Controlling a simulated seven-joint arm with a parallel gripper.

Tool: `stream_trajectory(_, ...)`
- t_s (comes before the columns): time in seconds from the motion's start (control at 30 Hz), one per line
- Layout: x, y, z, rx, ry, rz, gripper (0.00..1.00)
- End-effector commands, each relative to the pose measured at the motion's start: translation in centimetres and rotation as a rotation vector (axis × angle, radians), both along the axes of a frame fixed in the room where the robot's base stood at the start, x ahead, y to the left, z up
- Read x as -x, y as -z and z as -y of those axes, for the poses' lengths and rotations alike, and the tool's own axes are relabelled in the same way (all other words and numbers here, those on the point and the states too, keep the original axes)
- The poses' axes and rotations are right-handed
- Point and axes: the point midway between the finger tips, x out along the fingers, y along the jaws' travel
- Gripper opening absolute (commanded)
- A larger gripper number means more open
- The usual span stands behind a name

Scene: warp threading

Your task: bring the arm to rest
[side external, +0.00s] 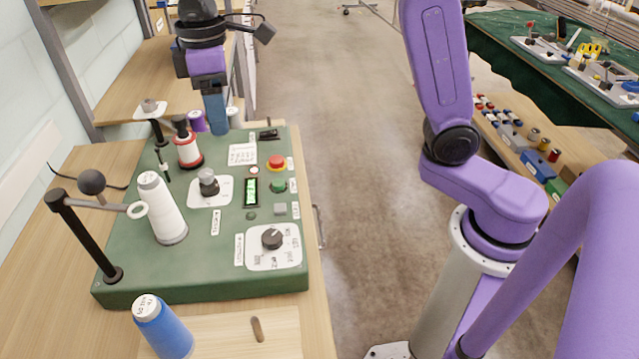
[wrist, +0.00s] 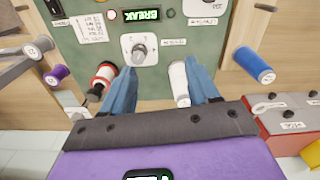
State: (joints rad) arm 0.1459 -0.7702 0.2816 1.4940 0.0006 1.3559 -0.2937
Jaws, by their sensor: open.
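My gripper (side external: 216,130) is raised above the far end of the green panel (side external: 130,255) in the side view, pointing down. In the wrist view its two blue fingers (wrist: 162,70) stand wide apart with nothing held between them. In the side view the white cone (side external: 162,212) and the red spool (side external: 187,150) stand upright on the panel. The panel display (wrist: 140,14) is lit green and reads BREAK.
The panel carries a red button (side external: 276,162), a green button (side external: 278,186) and a black dial (side external: 272,238). A black post with a ring arm (side external: 88,240) rises at the left. A blue cone (side external: 162,328) stands in front. A bench with coloured spools (side external: 515,130) is at right.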

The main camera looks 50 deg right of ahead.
Motion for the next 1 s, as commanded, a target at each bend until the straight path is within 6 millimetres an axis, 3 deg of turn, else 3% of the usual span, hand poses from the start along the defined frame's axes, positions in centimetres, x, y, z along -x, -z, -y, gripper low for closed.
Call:
stream_trajectory(0.37,11.4,2.8,4.1,-0.008,-0.074,0.006,0.60)
stream_trajectory(0.7,21.6,6.6,10.2,-0.014,-0.139,0.007,0.60)
stream_trajectory(0.83,24.7,8.0,12.5,-0.017,-0.160,0.008,0.60)
stream_trajectory(1.0,27.0,9.1,14.4,-0.019,-0.176,0.008,0.60)
